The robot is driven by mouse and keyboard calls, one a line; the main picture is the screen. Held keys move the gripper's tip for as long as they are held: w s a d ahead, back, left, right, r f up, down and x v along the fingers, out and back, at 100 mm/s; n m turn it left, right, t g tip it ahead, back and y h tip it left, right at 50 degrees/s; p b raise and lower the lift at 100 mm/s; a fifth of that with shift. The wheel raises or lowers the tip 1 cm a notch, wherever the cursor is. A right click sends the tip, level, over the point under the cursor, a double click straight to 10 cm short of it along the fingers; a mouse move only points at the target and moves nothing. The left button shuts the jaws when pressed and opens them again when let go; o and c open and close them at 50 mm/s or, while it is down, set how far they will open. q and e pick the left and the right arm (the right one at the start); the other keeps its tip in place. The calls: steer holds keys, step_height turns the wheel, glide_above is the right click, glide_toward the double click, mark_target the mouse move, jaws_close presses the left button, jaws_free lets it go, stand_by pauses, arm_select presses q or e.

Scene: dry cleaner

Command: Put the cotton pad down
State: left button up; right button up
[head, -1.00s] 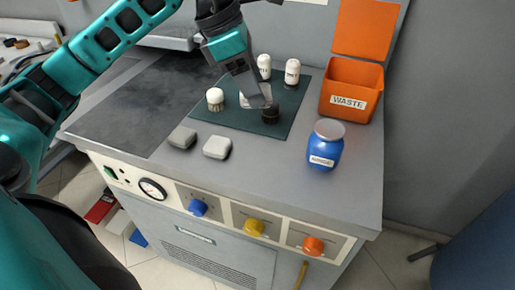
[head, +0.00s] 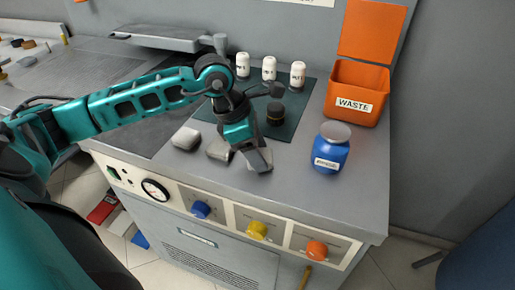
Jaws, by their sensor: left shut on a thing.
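My left gripper (head: 262,168) points down over the grey counter (head: 300,190), in front of the dark green mat (head: 290,129). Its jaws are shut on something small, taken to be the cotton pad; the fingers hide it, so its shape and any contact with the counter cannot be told. Two pale, rounded grey blocks lie on the counter to its left: one (head: 186,138) is clear, the other (head: 217,149) is partly behind the gripper. My right gripper is not in view.
Three white-capped bottles (head: 269,68) and a dark jar (head: 275,116) stand on the mat. A blue labelled jar (head: 331,150) stands to the right, before the orange WASTE bin (head: 355,92). Counter between gripper and blue jar is clear. Knobs (head: 257,230) line the front.

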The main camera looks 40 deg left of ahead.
arm_select(q)
steer(key=shift+f, duration=0.1)
steer(key=o, duration=1)
steer(key=shift+r, duration=0.35)
steer(key=v, duration=1.1)
steer(key=shift+a+r, duration=0.1)
steer(key=shift+r, duration=0.25)
steer(key=shift+s, duration=0.15)
